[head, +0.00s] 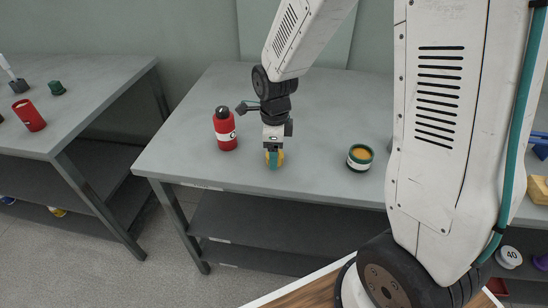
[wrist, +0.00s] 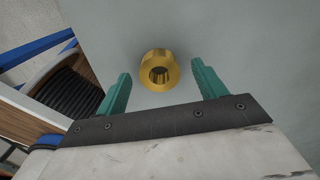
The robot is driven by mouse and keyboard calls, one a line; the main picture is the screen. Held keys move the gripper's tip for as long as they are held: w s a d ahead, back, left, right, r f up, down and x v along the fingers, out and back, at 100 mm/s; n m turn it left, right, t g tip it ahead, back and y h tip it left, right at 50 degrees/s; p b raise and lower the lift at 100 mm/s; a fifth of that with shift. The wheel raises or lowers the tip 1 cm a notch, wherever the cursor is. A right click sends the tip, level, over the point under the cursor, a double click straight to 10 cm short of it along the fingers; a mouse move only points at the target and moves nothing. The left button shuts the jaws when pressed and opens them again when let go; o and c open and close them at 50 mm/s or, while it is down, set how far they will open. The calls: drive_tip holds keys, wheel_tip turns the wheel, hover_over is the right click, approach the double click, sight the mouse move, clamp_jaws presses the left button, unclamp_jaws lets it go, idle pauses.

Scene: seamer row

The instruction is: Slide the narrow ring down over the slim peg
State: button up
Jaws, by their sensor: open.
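A gold, ring-shaped piece (wrist: 147,77) with a flange and a round hole sits on the grey table, between my gripper's fingers in the wrist view. I cannot tell if it is the narrow ring. My gripper (wrist: 161,80) is open, with its green fingers apart on either side of the piece and a gap visible on both sides. In the head view my gripper (head: 274,160) points down near the table's front edge, and some of the gold piece (head: 281,157) shows behind a finger. I cannot make out a slim peg in either view.
A red bottle (head: 226,132) stands left of my gripper. Another table (head: 85,100) at left holds a red can (head: 29,115) and small dark items.

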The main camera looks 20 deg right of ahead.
drive_tip(key=shift+f, duration=0.2)
drive_tip(key=c, duration=1.1)
drive_tip(key=shift+r, duration=0.1)
drive_tip(key=shift+c, duration=0.2)
